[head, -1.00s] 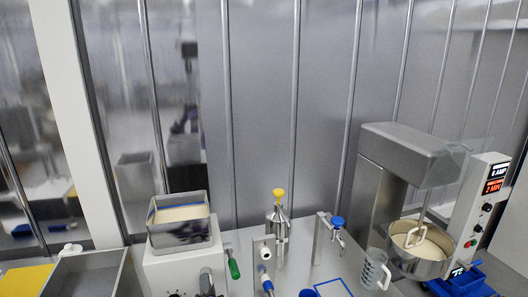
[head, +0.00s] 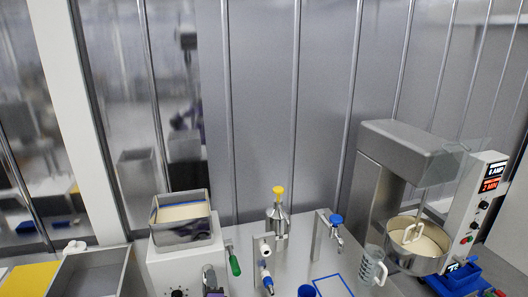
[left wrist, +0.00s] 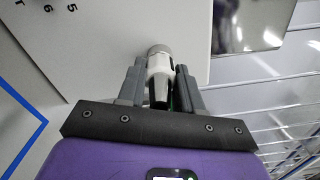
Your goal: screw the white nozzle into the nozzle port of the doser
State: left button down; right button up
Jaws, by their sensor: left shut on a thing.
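The doser (head: 180,263) is a white box with a square metal hopper (head: 182,236) of pale filling, at the lower left of the head view. Its pale front panel (left wrist: 110,30), printed with numbers, also shows in the left wrist view. My left gripper (left wrist: 160,82) is shut on the white nozzle (left wrist: 160,63), gripping it from both sides. The nozzle's far end meets a round metal collar (left wrist: 158,49) at the panel. How deep it sits is hidden. My right gripper is not in view.
A green-handled tool (head: 234,261) is right of the doser. Metal fittings with a yellow knob (head: 278,190) and a blue knob (head: 336,219) stand on the bench. A measuring jug (head: 372,266) and mixer (head: 420,243) are at the right. A metal tray (head: 90,275) is at the left.

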pick_arm(q)
jog(key=shift+m+p, duration=0.3)
jog(key=shift+m, duration=1.1)
jog(key=shift+c, duration=2.2)
grip_release()
jog(key=shift+s, duration=0.1)
jog(key=v, duration=0.7)
